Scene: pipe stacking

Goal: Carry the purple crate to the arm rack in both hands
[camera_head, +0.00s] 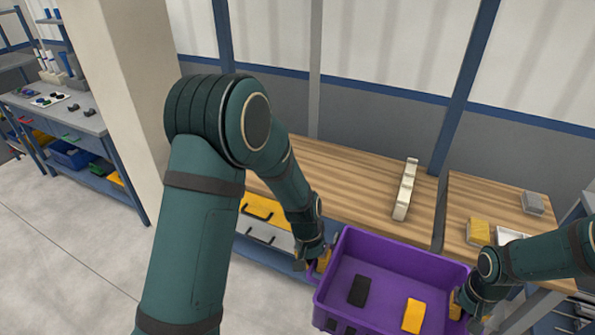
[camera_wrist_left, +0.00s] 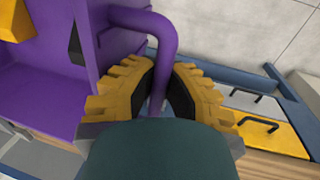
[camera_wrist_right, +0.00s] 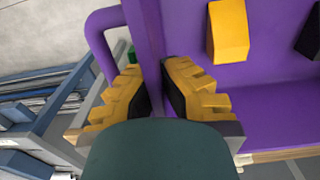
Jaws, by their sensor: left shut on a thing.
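The purple crate (camera_head: 400,258) is at the bottom right of the head view, in front of the wooden bench. Inside it lie a black block (camera_head: 359,290) and a yellow block (camera_head: 413,316). My left gripper (camera_head: 318,262) is shut on the purple handle (camera_wrist_left: 163,40) at the crate's left side. My right gripper (camera_head: 467,306) is at the right side. In the right wrist view its fingers (camera_wrist_right: 153,88) stand apart on either side of the crate's wall, with the handle loop (camera_wrist_right: 95,40) to the left. I cannot tell which thing is the arm rack.
The wooden bench (camera_head: 345,185) runs along the wall and bears a pale notched bar (camera_head: 405,190). A pillar (camera_head: 125,90) and workbench (camera_head: 75,125) stand left. Floor (camera_head: 70,240) is clear.

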